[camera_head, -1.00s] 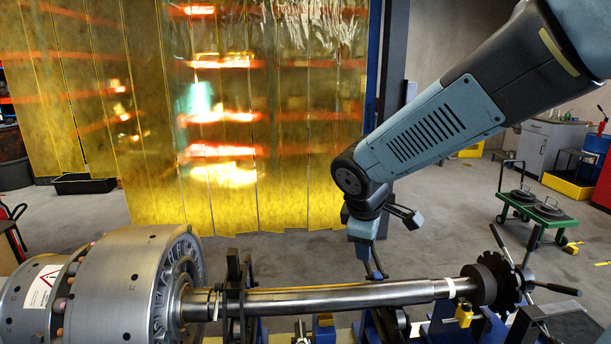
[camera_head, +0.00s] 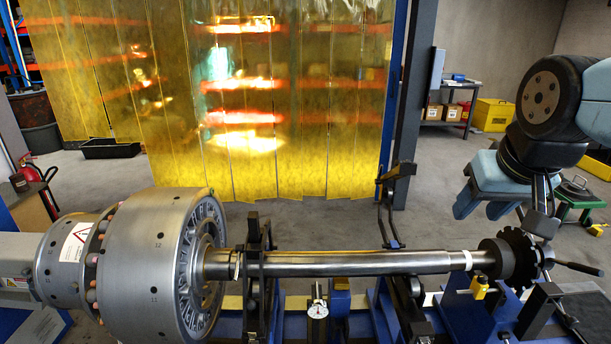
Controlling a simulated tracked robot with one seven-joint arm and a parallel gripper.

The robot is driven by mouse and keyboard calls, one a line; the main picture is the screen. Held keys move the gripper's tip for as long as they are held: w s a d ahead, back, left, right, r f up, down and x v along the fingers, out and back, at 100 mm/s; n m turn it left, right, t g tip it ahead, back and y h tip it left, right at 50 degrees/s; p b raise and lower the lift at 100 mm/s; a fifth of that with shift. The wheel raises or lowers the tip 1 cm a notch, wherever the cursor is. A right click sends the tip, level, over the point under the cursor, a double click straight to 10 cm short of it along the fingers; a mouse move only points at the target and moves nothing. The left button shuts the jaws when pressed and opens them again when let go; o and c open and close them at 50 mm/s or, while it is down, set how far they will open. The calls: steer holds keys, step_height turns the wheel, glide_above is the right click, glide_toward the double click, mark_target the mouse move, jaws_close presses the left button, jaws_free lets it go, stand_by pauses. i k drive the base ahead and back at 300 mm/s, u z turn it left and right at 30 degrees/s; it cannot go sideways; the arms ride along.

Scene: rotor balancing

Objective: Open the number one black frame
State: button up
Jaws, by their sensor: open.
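Two black frames stand along the polished steel shaft (camera_head: 345,264). The left black frame (camera_head: 258,262) surrounds the shaft beside the large grey rotor (camera_head: 150,262) and looks closed. At the right black frame, a hinged upper arm (camera_head: 388,205) stands raised behind and above the shaft, so this frame looks open; its lower part (camera_head: 402,300) is under the shaft. I cannot read a number on either frame. My gripper (camera_head: 484,208) is open and empty, pointing down above the shaft's right end, well right of the raised arm and apart from it.
A black toothed disc (camera_head: 512,258) with handles sits at the shaft's right end, close below my gripper. A dial gauge (camera_head: 318,309) stands in front of the shaft. A yellow strip curtain (camera_head: 270,100) and a dark post (camera_head: 412,110) stand behind. The floor between is clear.

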mark_target(253, 330)
steer(key=u, duration=1.25)
